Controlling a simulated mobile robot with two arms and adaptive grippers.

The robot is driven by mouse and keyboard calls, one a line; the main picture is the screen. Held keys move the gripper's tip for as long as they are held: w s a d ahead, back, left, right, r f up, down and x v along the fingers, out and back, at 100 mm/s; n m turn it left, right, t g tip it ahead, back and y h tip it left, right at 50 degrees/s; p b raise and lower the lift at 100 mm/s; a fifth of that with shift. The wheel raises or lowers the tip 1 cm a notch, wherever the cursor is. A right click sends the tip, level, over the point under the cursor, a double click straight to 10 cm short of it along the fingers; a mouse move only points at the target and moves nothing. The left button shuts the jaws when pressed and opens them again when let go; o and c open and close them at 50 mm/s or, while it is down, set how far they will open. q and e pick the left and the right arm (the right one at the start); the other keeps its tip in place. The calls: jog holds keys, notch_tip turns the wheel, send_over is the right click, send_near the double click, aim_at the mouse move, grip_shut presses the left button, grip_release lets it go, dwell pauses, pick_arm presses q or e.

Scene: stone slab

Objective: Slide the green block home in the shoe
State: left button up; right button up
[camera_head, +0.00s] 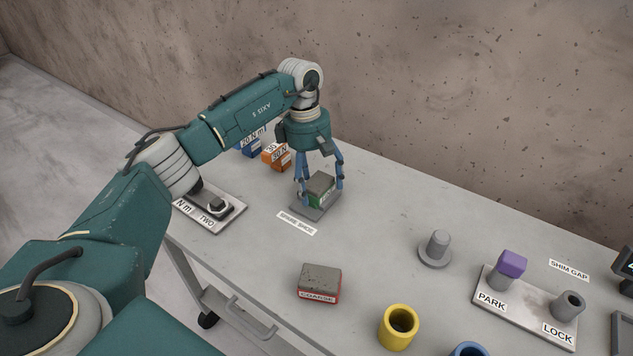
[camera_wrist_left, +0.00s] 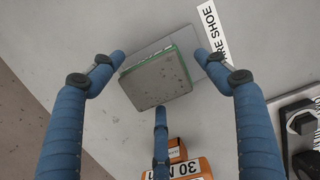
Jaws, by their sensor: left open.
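The block's lower edge is partly hidden. My right gripper is not in view.
A red block marked COARSE (camera_head: 320,284) lies at the front. Blue (camera_head: 250,148) and orange (camera_head: 276,156) torque blocks stand behind the left gripper. A yellow cup (camera_head: 398,328), a grey peg (camera_head: 437,246) and a PARK/LOCK plate (camera_head: 528,308) are on the right.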

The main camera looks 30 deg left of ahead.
aim_at(310, 179)
pick_arm(q)
notch_tip(310, 179, up, 12)
jog(key=a, duration=0.1)
jog(key=shift+a, duration=0.35)
